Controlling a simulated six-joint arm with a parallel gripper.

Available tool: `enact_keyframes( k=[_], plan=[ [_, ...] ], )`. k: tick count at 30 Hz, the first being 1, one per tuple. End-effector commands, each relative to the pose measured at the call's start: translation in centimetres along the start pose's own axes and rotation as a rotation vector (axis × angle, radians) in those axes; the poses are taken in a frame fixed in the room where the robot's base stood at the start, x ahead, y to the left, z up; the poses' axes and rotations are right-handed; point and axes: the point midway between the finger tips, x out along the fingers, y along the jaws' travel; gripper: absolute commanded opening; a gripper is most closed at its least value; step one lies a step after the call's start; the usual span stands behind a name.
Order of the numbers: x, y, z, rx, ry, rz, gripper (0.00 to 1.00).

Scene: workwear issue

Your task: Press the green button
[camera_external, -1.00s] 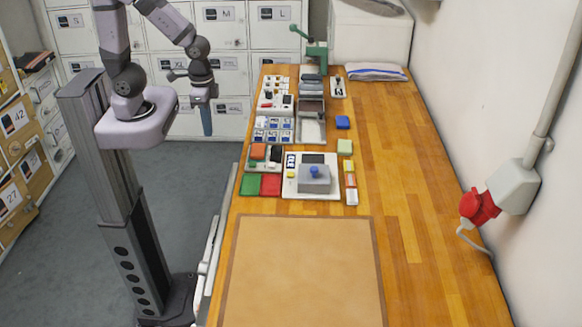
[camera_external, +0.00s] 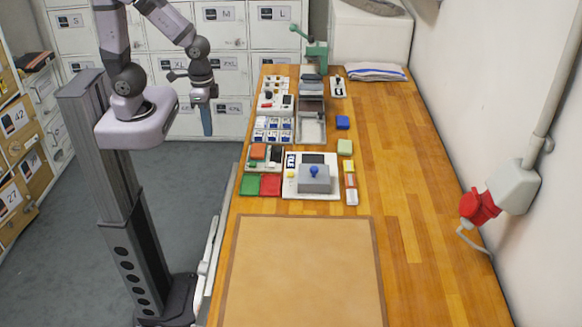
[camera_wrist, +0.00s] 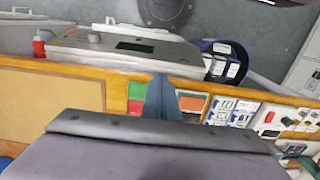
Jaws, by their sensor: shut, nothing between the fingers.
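A flat green square (camera_external: 250,185) lies beside a red square (camera_external: 270,185) near the left edge of the wooden bench. The green square also shows in the wrist view (camera_wrist: 135,91), left of my fingers. Just behind it is a small panel with an orange square (camera_external: 258,152) and a small green patch (camera_external: 253,165); I cannot tell which green piece is the button. My gripper (camera_external: 206,130) hangs pointing down off the bench's left side, behind these pads and touching nothing. Its closed blue-grey fingers show in the wrist view (camera_wrist: 156,100).
A white panel (camera_external: 328,193) with a grey box and blue knob (camera_external: 314,171) stands right of the squares. Trays of small items (camera_external: 312,130) and a green clamp (camera_external: 316,52) stand farther back. A tan mat (camera_external: 305,270) lies empty in front. The bench's right side is mostly clear.

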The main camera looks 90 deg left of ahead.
Motion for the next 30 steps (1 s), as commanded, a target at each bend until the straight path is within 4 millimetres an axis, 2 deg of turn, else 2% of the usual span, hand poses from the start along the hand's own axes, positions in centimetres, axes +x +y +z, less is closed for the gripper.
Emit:
enact_keyframes(
  k=[11, 14, 21, 26, 30],
  plan=[
    [0.3, 0.7, 0.1, 0.033, -0.005, 0.000, 0.00],
    [1.2, 1.8, 0.8, 0.083, -0.041, -0.002, 0.00],
    [5.3, 4.4, 3.6, 0.256, -0.206, -0.034, 0.00],
    [7.9, 3.9, 3.8, 0.493, -0.299, -0.147, 0.00],
    [9.1, 1.9, 1.9, 0.722, -0.348, -0.290, 0.00]
  ],
)
